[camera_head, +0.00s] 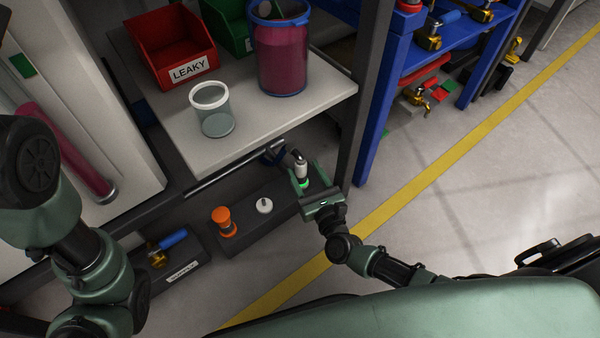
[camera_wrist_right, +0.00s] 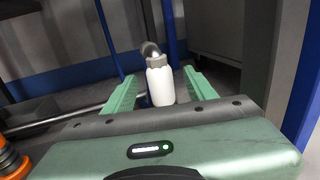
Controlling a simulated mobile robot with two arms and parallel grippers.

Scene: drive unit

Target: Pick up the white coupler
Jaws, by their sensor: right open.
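The white coupler (camera_head: 301,170) stands upright with a grey metal elbow at its top, near the right end of a dark block. In the right wrist view the coupler (camera_wrist_right: 160,86) is between the two green fingers. My right gripper (camera_head: 304,177) is open around it, with a visible gap on each side in the wrist view (camera_wrist_right: 160,80).
The dark block (camera_head: 245,236) also carries an orange fitting (camera_head: 223,221) and a white round knob (camera_head: 264,205). A shelf (camera_head: 250,135) with a clear cup (camera_head: 213,110), a red bin (camera_head: 172,50) and a pink-filled container (camera_head: 281,50) overhangs behind. A dark post (camera_head: 362,110) stands close right.

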